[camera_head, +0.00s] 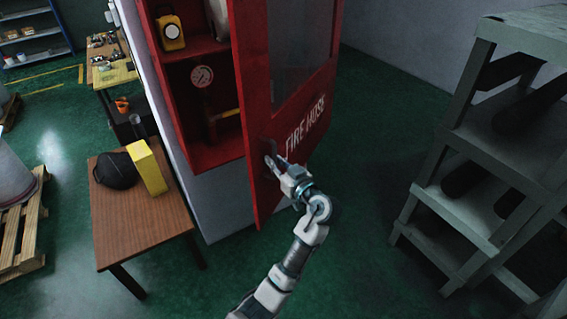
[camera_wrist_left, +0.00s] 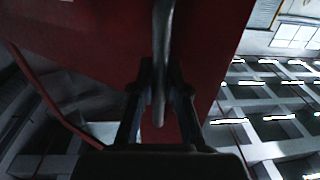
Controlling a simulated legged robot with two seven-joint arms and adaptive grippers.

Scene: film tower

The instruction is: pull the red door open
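The red door (camera_head: 300,106) with white "FIRE HOSE" lettering stands swung open, away from the red cabinet (camera_head: 216,142). The cabinet's shelves show to its left. My left gripper (camera_head: 277,164) is at the lower part of the door, at its handle (camera_head: 269,163). In the left wrist view, the grey handle (camera_wrist_left: 163,50) runs between the two dark fingers of my left gripper (camera_wrist_left: 161,92), which close in on it from both sides. My right gripper is not in view.
A wooden table (camera_head: 137,224) with a black helmet-like object (camera_head: 117,171) and a yellow box (camera_head: 147,167) stands left of the cabinet. A grey shelf rack (camera_head: 455,205) stands at the right. Green floor (camera_head: 372,130) is clear between door and rack.

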